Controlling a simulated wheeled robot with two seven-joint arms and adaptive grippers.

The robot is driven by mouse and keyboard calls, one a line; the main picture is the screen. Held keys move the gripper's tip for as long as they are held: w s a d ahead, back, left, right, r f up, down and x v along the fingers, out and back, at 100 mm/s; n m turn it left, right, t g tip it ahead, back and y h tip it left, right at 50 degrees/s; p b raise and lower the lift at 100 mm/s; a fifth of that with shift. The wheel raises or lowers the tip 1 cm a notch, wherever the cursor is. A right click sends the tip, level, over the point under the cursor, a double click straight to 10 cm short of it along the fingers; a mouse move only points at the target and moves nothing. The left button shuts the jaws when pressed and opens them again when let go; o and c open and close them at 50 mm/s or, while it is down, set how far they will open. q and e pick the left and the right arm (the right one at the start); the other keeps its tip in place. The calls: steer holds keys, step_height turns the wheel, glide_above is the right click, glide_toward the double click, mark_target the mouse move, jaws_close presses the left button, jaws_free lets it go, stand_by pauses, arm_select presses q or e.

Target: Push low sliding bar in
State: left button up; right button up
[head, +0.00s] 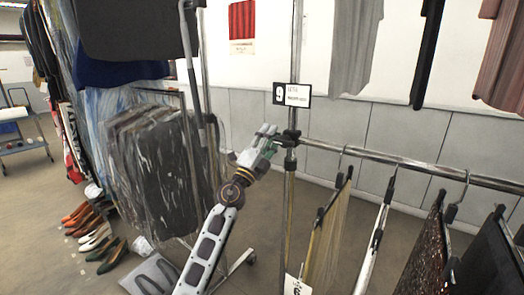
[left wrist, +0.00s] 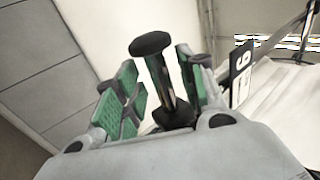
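The low sliding bar (head: 410,165) is a metal rail running right from a clamp on the upright post (head: 290,190), with hangers on it. My left gripper (head: 268,140) is just left of the post at the bar's height, its fingers pointing toward the clamp. In the left wrist view, a metal rod with a black round cap (left wrist: 151,44), seemingly the bar's end, stands between my left gripper's green-padded fingers (left wrist: 155,88). A gap shows between the rod and the left pads; the right pad is close to it. Contact cannot be told. My right gripper is not in view.
A numbered sign (head: 292,95) is on the post above the clamp. Garments on hangers, such as a yellowish one (head: 327,235), hang from the bar. Dark garments (head: 155,165) hang at left. Shoes (head: 95,235) stand on the floor at left.

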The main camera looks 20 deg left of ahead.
arm_select(q)
steer(key=shift+s+a, duration=0.1)
steer(key=shift+s, duration=0.05)
steer(key=v, duration=1.1)
steer(key=shift+s+f, duration=0.2)
steer(key=shift+f, duration=0.05)
stand_by(0.3)
steer(key=shift+c, duration=0.5)
